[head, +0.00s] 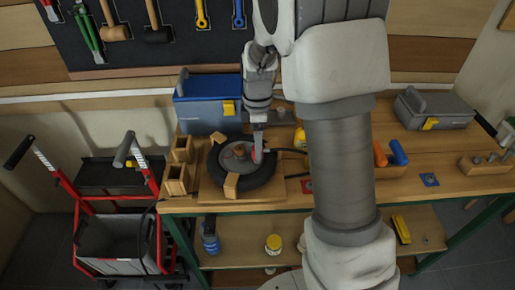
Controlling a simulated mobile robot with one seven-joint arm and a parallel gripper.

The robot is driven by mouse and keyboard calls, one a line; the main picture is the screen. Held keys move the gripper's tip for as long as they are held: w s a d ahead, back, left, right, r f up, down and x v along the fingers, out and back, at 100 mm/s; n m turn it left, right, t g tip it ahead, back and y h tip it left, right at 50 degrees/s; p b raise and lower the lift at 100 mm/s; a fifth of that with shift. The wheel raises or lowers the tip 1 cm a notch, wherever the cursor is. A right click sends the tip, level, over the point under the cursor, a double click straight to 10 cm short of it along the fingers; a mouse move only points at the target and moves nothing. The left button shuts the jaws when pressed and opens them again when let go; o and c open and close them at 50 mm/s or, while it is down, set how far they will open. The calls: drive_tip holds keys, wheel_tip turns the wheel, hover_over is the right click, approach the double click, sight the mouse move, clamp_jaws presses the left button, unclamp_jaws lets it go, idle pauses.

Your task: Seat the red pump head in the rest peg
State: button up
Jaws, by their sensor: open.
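A small red piece (255,156), which looks like the red pump head, is at the right side of the wheel's hub. My gripper (258,148) points down directly over it, with its fingertips at or around the red piece. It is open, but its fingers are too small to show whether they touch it. A dark hose (292,151) runs from near there to the right, behind my arm. I cannot make out the rest peg for certain; my arm hides part of the bench.
The black wheel (263,177) lies on a wooden board (296,190), with wooden blocks (175,181) at its left. A blue toolbox (200,116) stands behind. A grey toolbox (437,108) and a wooden rack (480,167) are at right. A red dolly (76,203) stands left.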

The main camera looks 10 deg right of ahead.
drive_tip(key=shift+f, duration=1.45)
clamp_jaws()
